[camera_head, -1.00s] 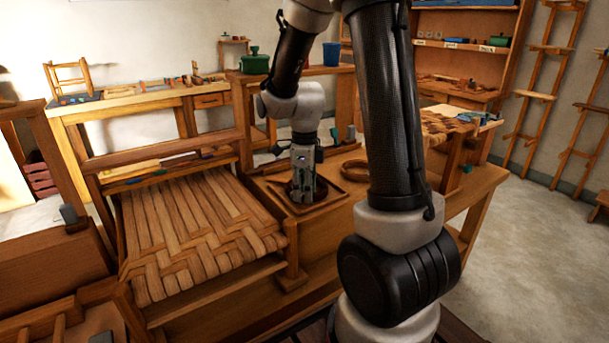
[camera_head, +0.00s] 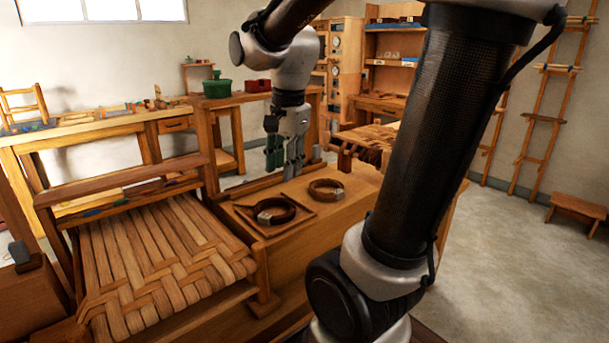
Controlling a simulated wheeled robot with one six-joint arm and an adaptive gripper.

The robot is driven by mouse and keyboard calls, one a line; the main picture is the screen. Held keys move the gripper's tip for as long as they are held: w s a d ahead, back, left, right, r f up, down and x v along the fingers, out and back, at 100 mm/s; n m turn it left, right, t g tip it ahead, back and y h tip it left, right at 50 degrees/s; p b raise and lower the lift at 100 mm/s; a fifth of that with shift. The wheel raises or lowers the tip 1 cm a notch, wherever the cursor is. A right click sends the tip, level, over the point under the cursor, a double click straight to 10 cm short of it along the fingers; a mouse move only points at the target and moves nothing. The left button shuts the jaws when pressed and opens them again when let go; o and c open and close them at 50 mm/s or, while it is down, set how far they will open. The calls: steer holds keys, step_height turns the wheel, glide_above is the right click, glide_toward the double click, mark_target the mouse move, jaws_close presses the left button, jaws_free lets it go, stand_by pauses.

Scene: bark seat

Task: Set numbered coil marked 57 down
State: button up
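A brown coil (camera_head: 284,203) with a pale tag lies in the shallow square wooden tray (camera_head: 243,206) on the bench. The tag is too small to read, so I cannot confirm that it is 57. A second similar coil (camera_head: 338,193) with a pale tag lies on the bench just right of the tray. My gripper (camera_head: 284,170) hangs above and behind the tray, pointing down. Its fingers look spread with nothing between them, and it is apart from both coils.
A woven bark seat (camera_head: 160,250) on a wooden frame stands left of the tray. A second woven panel (camera_head: 372,138) is at the bench's right end. A green pot (camera_head: 217,88) stands on a back table. Open floor (camera_head: 500,260) lies to the right.

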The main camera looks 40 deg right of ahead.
steer(key=s+n+t, duration=0.2)
steer(key=s+n, duration=0.8)
steer(key=n, duration=0.5)
steer(key=shift+s+a+r+t, duration=0.15)
steer(key=shift+a+r+t, duration=0.15)
steer(key=shift+a+r, duration=0.15)
